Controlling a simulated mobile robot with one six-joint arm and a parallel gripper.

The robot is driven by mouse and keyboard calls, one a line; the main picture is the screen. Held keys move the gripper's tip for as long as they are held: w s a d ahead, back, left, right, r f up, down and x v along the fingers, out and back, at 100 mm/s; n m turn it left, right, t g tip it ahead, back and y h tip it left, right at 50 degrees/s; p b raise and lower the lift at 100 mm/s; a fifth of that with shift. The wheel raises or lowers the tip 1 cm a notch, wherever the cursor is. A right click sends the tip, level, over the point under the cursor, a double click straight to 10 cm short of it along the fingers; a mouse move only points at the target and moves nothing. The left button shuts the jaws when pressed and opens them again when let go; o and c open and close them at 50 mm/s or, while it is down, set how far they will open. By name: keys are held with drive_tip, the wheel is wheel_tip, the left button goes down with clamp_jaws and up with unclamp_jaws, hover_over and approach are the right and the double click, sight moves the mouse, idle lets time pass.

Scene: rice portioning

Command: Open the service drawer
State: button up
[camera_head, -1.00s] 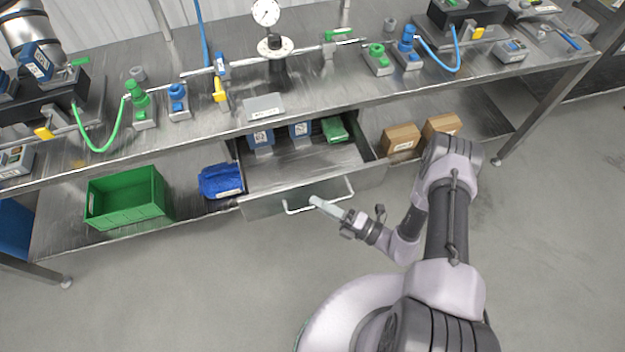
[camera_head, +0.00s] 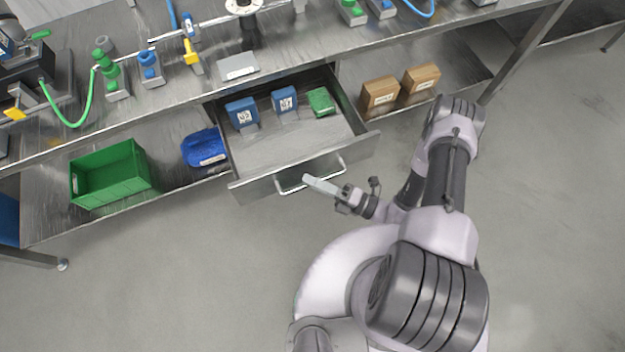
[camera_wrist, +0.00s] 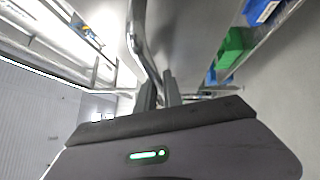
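The service drawer (camera_head: 270,152) under the workbench stands well out, and its inside shows in the head view. Its front carries a bar handle (camera_head: 290,191). My gripper (camera_head: 308,180) is at the middle of the handle. In the wrist view the handle (camera_wrist: 148,55) runs down between the two fingers of my gripper (camera_wrist: 160,92), which are close together around it.
A green crate (camera_head: 112,176) and a blue item (camera_head: 204,148) sit on the lower shelf left of the drawer. Two cardboard boxes (camera_head: 380,95) (camera_head: 422,80) are to its right. The floor (camera_head: 180,280) in front is clear.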

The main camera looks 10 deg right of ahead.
drive_tip(key=o, duration=0.4)
drive_tip(key=shift+d, duration=0.15)
drive_tip(key=p+v, duration=0.1)
drive_tip(key=v, duration=1.6)
drive_tip(key=shift+s, duration=0.15)
